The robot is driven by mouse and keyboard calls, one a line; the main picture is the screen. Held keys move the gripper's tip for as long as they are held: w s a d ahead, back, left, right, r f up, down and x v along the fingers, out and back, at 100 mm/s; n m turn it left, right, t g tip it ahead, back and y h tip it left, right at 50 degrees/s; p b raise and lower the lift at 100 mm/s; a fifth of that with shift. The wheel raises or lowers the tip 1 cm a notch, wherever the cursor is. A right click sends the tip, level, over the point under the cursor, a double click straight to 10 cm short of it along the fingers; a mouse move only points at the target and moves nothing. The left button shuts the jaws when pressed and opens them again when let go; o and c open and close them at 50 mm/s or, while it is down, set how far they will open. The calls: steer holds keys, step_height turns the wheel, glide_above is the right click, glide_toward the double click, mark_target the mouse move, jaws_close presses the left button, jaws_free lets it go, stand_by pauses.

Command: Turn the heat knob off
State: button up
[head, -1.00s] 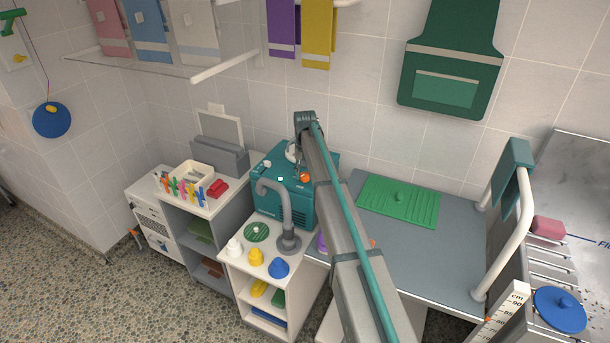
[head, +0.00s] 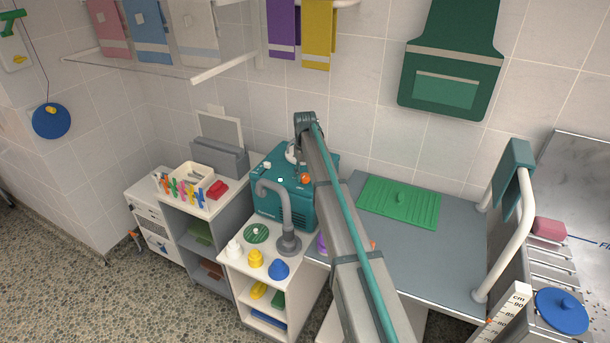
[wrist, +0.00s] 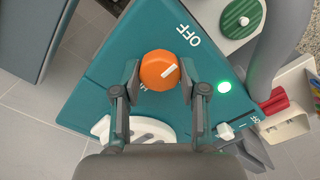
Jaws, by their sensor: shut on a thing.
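The heat knob (wrist: 159,70) is orange and round with a white mark on it. It sits on top of the teal dryer unit (wrist: 100,103), which stands against the wall in the head view. A second label by the knob is mostly covered. My gripper (wrist: 159,80) is shut on the knob, one finger on each side. In the head view the knob (head: 305,178) shows beside my arm, which hides most of the gripper. A green light (wrist: 224,86) is lit on the unit.
A grey hose (head: 287,215) rises in front of the unit. A white switch (wrist: 226,131) sits near the light. Colored nozzles stand on the white cart (head: 234,263). A grey table with a green mat (head: 425,208) lies to the right.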

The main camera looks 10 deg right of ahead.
mark_target(305, 175)
steer(key=o, duration=1.1)
steer(key=shift+o, duration=0.2)
steer(key=shift+r, duration=0.15)
step_height(305, 175, up, 12)
